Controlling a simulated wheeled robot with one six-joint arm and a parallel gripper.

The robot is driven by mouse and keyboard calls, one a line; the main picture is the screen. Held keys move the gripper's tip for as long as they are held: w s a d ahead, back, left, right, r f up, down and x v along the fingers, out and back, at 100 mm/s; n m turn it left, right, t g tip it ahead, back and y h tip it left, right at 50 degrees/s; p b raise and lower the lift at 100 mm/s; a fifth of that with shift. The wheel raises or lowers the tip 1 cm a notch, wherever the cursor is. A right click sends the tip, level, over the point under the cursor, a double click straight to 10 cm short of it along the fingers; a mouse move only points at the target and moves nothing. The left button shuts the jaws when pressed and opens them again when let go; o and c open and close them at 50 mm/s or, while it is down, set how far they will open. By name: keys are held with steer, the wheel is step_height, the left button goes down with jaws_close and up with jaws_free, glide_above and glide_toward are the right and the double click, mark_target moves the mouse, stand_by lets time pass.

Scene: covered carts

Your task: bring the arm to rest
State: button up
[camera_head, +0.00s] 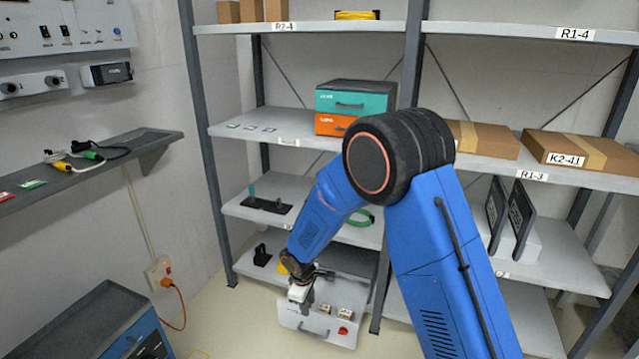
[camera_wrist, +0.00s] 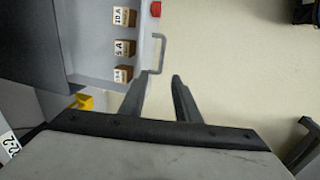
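My gripper (camera_head: 302,301) hangs low at the end of my blue arm, just in front of the lowest shelf. In the wrist view its two dark fingers (camera_wrist: 158,78) stand apart with nothing between them but pale floor. The gripper is open and empty. Beside it is a light grey drawer (camera_head: 300,322) with a bar handle, which also shows in the wrist view (camera_wrist: 158,53). Small labelled wooden blocks (camera_wrist: 124,48) stand in a row on the grey surface near the fingers. A red knob (camera_head: 343,330) sits at the drawer's right.
A shelf rack surrounds the arm; its middle shelf (camera_head: 235,133) holds a teal and orange drawer box (camera_head: 352,98) and cardboard boxes (camera_head: 575,150). A blue cart (camera_head: 125,318) stands at lower left. A wall shelf (camera_head: 95,172) holds cables. Open floor (camera_head: 215,325) lies between cart and rack.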

steer(key=s+d+r+m+t, duration=0.1)
steer(key=s+d+r+m, duration=0.35)
steer(key=d+r, duration=0.75)
steer(key=s+d+r+m, duration=0.3)
steer(key=s+d+r, duration=0.3)
steer(key=d+r, duration=0.6)
steer(key=s+d+r+m, duration=0.2)
steer(key=s+d+r, duration=0.1)
steer(key=s, duration=0.5)
steer(key=s+d+r+m+t, duration=0.1)
steer(key=s+d+r+m, duration=0.1)
steer(key=s, duration=0.6)
steer(key=s+d+r+m, duration=0.2)
steer(key=s+d+r, duration=0.2)
steer(key=s, duration=0.4)
steer(key=shift+d+r+t+y, duration=0.3)
steer(key=shift+d+t+y, duration=0.1)
steer(key=shift+d, duration=0.2)
